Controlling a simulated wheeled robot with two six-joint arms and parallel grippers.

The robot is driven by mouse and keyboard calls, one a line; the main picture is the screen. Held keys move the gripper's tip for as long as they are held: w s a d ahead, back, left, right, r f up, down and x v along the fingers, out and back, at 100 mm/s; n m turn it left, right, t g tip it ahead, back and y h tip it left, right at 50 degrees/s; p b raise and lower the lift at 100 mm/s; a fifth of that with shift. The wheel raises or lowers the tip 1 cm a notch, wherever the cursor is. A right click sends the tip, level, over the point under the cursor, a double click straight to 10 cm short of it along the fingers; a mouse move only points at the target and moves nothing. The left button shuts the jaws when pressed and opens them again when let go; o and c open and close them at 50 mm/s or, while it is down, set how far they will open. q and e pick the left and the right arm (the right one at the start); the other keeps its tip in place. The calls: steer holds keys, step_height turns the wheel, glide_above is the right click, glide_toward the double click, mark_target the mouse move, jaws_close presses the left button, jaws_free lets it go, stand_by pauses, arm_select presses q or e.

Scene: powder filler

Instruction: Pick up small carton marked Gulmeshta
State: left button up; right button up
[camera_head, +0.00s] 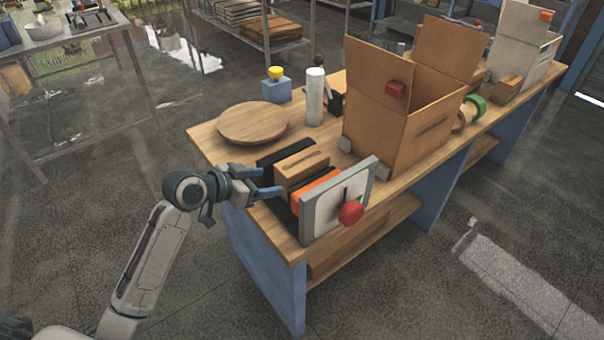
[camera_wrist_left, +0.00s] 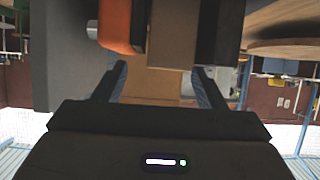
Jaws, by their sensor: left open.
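A small brown carton (camera_head: 302,168) with a dark strip on top stands at the near end of the wooden workbench, beside an orange block and a black piece. Any name on it is too small to read. In the wrist view the carton (camera_wrist_left: 172,35) appears beyond the fingertips, with the picture seemingly upside down. My left gripper (camera_head: 268,183) is open, its fingers pointing towards the carton's near end. In the wrist view its fingers (camera_wrist_left: 160,72) are spread with no object seen held between them. My right gripper is not in view.
An orange block (camera_head: 316,186) and an upright grey panel (camera_head: 335,205) with a red knob (camera_head: 351,212) stand right of the carton. A round wooden board (camera_head: 253,122) lies behind left. A large open cardboard box (camera_head: 400,125) and a white cylinder (camera_head: 315,97) stand farther back.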

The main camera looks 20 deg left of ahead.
mark_target(297, 162)
arm_select(q)
steer(key=shift+t+h, duration=0.3)
steer(key=w, duration=0.1)
steer(key=w+d, duration=0.1)
steer(key=w, duration=0.1)
steer(key=w+d+r+p, duration=0.1)
steer(key=w, duration=0.1)
steer(key=shift+w+d, duration=0.15)
steer(key=shift+w, duration=0.05)
steer(key=shift+w+d+f, duration=0.25)
steer(key=shift+w+d, duration=0.05)
steer(key=shift+w, duration=0.1)
steer(key=shift+w+d+p, duration=0.15)
steer(key=shift+w+p, duration=0.1)
steer(key=shift+p, duration=0.1)
steer(key=p+x, duration=0.1)
steer(key=x, duration=0.2)
steer(key=shift+w+d+f, duration=0.1)
steer(key=shift+w+d, duration=0.1)
steer(key=shift+w, duration=0.1)
steer(key=shift+w+d+f, duration=0.25)
steer(key=shift+w, duration=0.05)
steer(key=shift+a, duration=0.1)
